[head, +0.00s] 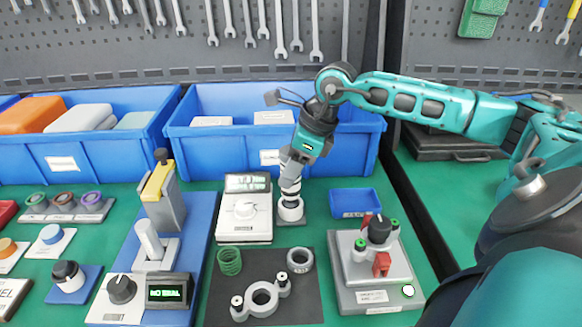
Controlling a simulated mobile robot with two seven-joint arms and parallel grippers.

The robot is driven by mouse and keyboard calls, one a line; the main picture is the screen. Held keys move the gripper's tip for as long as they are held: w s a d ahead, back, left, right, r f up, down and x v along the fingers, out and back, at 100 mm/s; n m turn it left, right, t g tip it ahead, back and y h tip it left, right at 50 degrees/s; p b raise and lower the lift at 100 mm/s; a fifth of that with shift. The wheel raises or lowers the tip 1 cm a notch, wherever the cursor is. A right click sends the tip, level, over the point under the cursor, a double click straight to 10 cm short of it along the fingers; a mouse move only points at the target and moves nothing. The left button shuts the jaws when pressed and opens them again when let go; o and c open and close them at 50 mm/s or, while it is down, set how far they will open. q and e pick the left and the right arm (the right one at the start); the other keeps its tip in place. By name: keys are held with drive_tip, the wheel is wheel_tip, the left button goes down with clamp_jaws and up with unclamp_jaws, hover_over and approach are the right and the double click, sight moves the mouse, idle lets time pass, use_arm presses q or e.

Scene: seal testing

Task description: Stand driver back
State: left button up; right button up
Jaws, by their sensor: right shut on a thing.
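My right gripper (291,175) reaches down from the upper right, in front of the blue bins. It is shut on the driver (291,194), whose visible part is a short dark and pale upright piece just below the fingers. The driver's lower end is at the round white stand (290,208) on a small dark base. The driver looks upright and in the stand's opening, but I cannot tell how deep it sits. The fingers hide its upper part. My left gripper is not in view.
A white meter box (245,212) stands close to the left of the stand. A small blue tray (354,203) and a grey fixture with a black knob (379,230) are to the right. A dark mat (308,297) with a metal flange (262,298) lies in front. Large blue bins (350,150) stand behind.

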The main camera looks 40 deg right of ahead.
drive_tip(key=o, duration=1.2)
drive_tip(key=shift+o, duration=0.2)
drive_tip(key=shift+f, duration=0.1)
